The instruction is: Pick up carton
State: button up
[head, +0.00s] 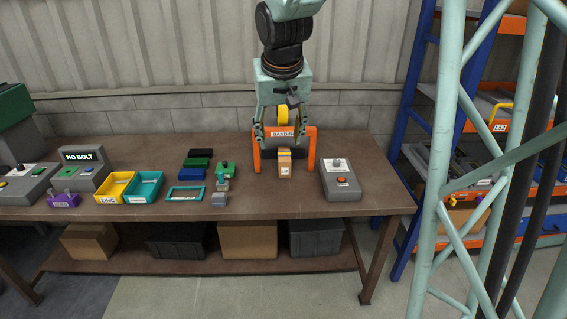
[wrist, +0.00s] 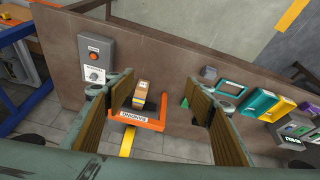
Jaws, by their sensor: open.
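The carton (head: 285,168) is a small tan box with a yellowish top. It stands on the brown workbench (head: 340,208), at the front of the orange banding frame (head: 312,150) labelled "BANDING". In the wrist view the carton (wrist: 143,93) shows between my two fingers, nearer the left one. My gripper (head: 281,136) is open and empty, above the banding frame and pointing down. In the wrist view my gripper (wrist: 160,88) has its fingers wide apart, with the carton beyond them. The carton's back side is hidden in the head view.
A grey box with an orange button (head: 342,181) stands right of the banding frame. Left are a small green-topped device (head: 222,180), a teal frame (head: 185,194), teal (head: 145,186) and yellow (head: 116,187) trays.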

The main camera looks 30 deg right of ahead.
aim_at(284, 154)
jog(key=w+d+f, duration=0.4)
jog(key=w+f, duration=0.3)
jog(key=f, duration=0.1)
jog(key=w+d+f+m+p, duration=0.1)
jog(key=w+d+f, duration=0.3)
jog(key=w+f, duration=0.3)
jog(key=w+d+f, duration=0.4)
jog(key=w+f, duration=0.3)
jog(key=f, duration=0.4)
jog(key=shift+w+d+m+p, duration=0.2)
jog(key=shift+d+m+p, duration=0.15)
jog(key=shift+m, duration=0.05)
jog(key=shift+w, duration=0.1)
jog(key=shift+w+d+p, duration=0.2)
jog(key=shift+w+d, duration=0.6)
jog(key=shift+w, duration=1)
jog(key=shift+w+d+p, duration=0.25)
jog(key=shift+w+d, duration=0.6)
jog(key=shift+w, duration=0.9)
jog(key=shift+w+d+p, duration=0.2)
jog(key=shift+w+d, duration=0.6)
jog(key=shift+w, duration=1)
jog(key=shift+f, duration=0.1)
jog(key=shift+x, duration=2.45)
jog(key=shift+f+b, duration=0.15)
jog(key=shift+b, duration=0.2)
